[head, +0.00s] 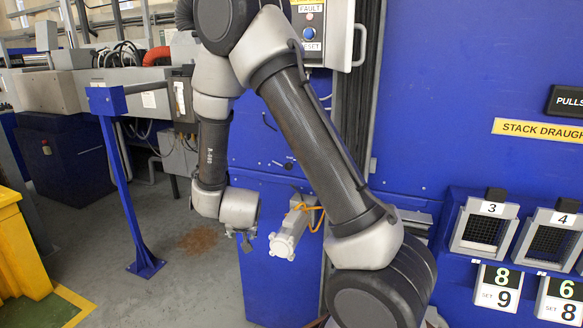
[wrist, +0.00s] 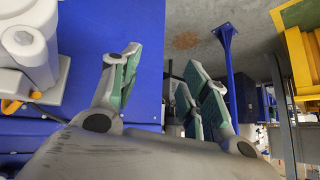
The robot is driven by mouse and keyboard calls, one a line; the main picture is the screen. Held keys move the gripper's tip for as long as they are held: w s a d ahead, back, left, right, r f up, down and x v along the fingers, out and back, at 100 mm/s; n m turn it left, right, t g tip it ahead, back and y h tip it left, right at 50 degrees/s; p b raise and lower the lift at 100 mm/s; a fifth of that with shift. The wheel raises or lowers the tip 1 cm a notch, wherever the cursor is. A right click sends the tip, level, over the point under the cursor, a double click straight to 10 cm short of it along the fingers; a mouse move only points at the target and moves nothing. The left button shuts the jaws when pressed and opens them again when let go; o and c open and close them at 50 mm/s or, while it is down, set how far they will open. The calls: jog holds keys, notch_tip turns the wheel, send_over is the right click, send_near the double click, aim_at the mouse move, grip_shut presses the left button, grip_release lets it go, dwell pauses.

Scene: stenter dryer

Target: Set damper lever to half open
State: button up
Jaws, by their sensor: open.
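My gripper (head: 243,241) hangs low in front of the blue machine side in the head view, just left of a white actuator-like housing with an orange cable (head: 289,236). In the wrist view my gripper (wrist: 162,88) has its green-padded fingers spread apart with nothing between them. The same white housing (wrist: 28,45) is at the left of that view, apart from the fingers. I cannot clearly make out the damper lever. A small dark handle (head: 285,163) on the blue panel may be one, but it is too small to tell. My arm hides part of the panel.
A blue post (head: 122,185) with a foot plate stands on the floor at left. A yellow structure (head: 20,245) is at the far left. Numbered grilles (head: 485,230) and set displays (head: 497,288) are on the right. Grey floor is open between post and machine.

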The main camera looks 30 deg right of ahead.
jog(key=d+r+m+t+h, duration=0.3)
jog(key=d+r+m+h, duration=0.2)
jog(key=d+r+h, duration=0.9)
jog(key=w+d, duration=0.1)
jog(key=w+d+y, duration=0.1)
jog(key=d, duration=0.1)
jog(key=w+d+y, duration=0.1)
jog(key=shift+w+d+r, duration=0.2)
jog(key=shift+w+r, duration=0.15)
jog(key=shift+r, duration=0.05)
